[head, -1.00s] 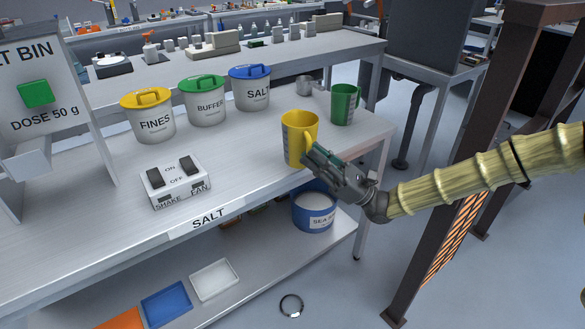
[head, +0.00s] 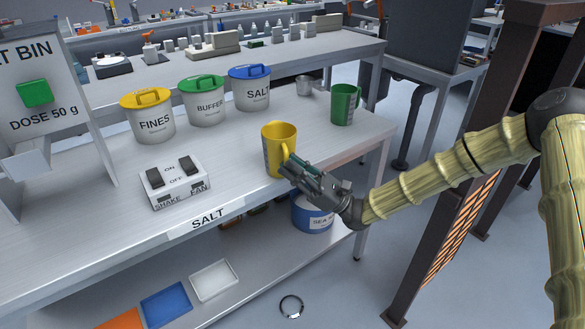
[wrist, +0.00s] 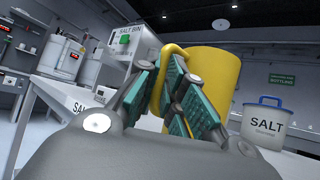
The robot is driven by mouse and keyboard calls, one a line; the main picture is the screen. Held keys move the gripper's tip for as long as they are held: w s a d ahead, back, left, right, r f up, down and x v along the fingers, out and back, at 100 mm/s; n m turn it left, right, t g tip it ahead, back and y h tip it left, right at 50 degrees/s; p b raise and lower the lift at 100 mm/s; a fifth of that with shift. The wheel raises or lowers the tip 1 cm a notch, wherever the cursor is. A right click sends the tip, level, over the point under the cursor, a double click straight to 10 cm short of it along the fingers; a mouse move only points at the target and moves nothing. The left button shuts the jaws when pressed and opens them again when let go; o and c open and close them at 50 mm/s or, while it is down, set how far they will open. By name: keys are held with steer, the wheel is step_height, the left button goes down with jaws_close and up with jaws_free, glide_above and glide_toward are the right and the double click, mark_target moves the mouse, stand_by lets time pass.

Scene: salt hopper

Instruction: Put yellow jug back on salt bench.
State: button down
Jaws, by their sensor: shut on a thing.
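The yellow jug (head: 279,146) is upright over the front part of the salt bench (head: 235,178), right of the switch box. Whether its base touches the bench top I cannot tell. My gripper (head: 292,170) is shut on the jug's handle from the front right. In the wrist view the jug (wrist: 212,75) stands just beyond my gripper (wrist: 172,88), with the handle between the green finger pads. The fingers hide part of the handle and the jug's lower side.
The switch box (head: 176,180) stands left of the jug. Lidded tubs marked FINES (head: 150,118), BUFFER (head: 205,105) and SALT (head: 250,92) stand behind, with a green jug (head: 344,105) at the back right. Bare bench lies between the yellow jug and these.

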steer(key=shift+f, duration=0.1)
steer(key=c, duration=1.6)
jaws_free()
steer(key=shift+o, duration=0.4)
steer(key=v, duration=1.1)
steer(key=shift+d+f, duration=0.2)
steer(key=shift+d, duration=0.15)
steer(key=shift+s, duration=0.1)
